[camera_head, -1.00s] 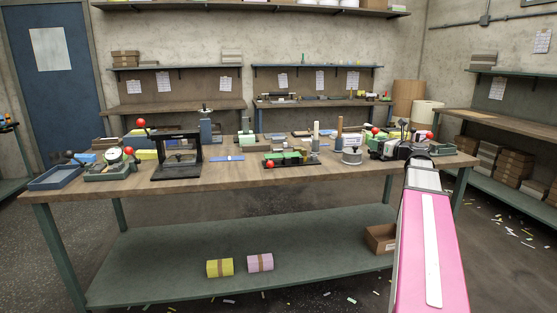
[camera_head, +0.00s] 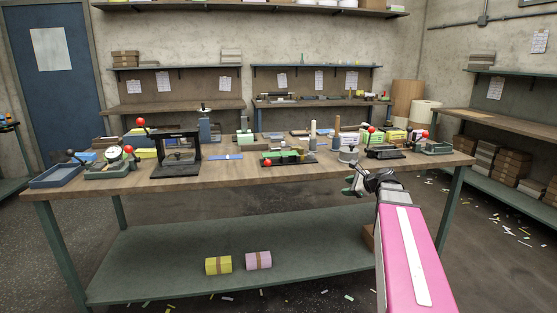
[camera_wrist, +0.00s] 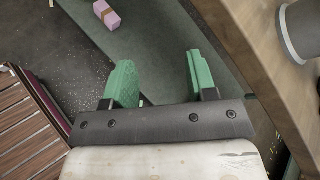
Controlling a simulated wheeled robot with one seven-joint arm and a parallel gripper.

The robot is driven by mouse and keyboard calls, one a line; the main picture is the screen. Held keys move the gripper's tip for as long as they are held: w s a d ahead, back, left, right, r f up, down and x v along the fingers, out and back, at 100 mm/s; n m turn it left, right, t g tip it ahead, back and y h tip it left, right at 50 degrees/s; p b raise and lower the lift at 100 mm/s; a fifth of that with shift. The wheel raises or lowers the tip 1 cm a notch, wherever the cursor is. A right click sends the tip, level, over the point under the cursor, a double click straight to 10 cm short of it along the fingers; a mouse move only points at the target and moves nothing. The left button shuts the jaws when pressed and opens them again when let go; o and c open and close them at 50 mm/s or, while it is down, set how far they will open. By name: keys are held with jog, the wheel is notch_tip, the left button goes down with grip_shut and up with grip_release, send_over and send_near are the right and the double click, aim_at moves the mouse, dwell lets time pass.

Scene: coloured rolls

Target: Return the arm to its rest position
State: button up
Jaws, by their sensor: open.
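My gripper (camera_head: 352,186) is in front of the workbench's front edge in the head view, below the level of the bench top. Its pink arm link comes up from the bottom right. In the wrist view my gripper (camera_wrist: 158,82) shows two green fingers, spread apart with nothing between them. Past the fingers lie the green lower shelf and the floor. The edge of the wooden bench top (camera_wrist: 262,62) runs close by on the right of the wrist view.
The workbench (camera_head: 230,176) carries a black press frame (camera_head: 176,154), a blue tray (camera_head: 56,177) and several tools. A yellow roll (camera_head: 218,265) and a pink roll (camera_head: 258,260) lie on the lower shelf (camera_head: 190,250). Scraps litter the floor at right.

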jog(key=s+a+f+n+g+h, duration=0.4)
jog(key=s+f+n, duration=0.6)
jog(key=f, duration=0.2)
jog(key=s+a+f+n+g+h, duration=0.4)
jog(key=s+f+n, duration=0.6)
jog(key=f, duration=0.3)
jog(key=shift+s+a+f+g, duration=0.15)
jog(key=shift+s+a+g, duration=0.5)
jog(key=shift+a, duration=0.15)
